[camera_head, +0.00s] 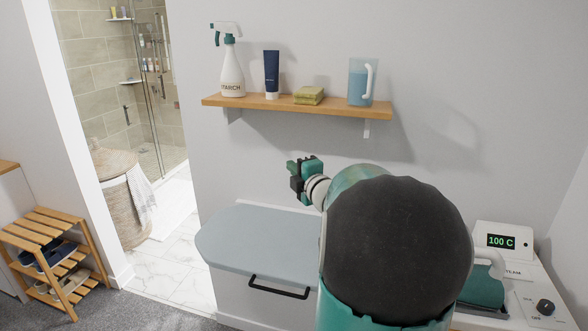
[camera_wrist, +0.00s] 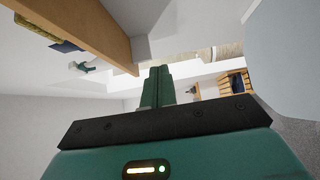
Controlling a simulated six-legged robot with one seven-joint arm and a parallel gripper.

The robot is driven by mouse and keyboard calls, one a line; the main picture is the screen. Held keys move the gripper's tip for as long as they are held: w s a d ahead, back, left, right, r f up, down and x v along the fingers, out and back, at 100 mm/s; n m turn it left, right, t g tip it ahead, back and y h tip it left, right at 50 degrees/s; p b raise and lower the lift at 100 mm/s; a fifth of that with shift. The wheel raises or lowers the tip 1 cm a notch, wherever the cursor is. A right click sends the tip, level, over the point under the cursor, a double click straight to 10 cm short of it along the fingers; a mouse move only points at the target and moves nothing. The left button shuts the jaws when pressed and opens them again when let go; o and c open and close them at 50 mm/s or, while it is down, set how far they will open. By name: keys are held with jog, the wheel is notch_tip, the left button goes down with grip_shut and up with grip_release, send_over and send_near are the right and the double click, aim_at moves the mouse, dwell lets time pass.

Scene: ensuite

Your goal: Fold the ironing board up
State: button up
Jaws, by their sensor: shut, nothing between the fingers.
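The ironing board (camera_head: 255,236) has a grey-blue top with a rounded left end. It lies flat and unfolded out from the wall below the shelf, and my arm hides its right part. A black bar handle (camera_head: 279,288) is on the white front below the board. In the wrist view a pale blue-grey surface at the upper right looks like the board (camera_wrist: 290,55). My gripper (camera_head: 292,167) is above the board's back edge, near the wall and apart from the board. Its fingers are together and empty in the wrist view (camera_wrist: 157,88).
A wooden shelf (camera_head: 300,106) above holds a starch spray bottle (camera_head: 231,70), a dark tube (camera_head: 271,74), a folded cloth (camera_head: 309,95) and a blue jug (camera_head: 359,83). A steam iron station (camera_head: 503,241) reading 100 C stands at right. A shoe rack (camera_head: 54,250) stands at left.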

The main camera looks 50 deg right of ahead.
jog(key=o, duration=0.4)
jog(key=shift+c, duration=0.2)
jog(key=v, duration=1.3)
jog(key=shift+s, duration=0.35)
jog(key=shift+a, duration=0.1)
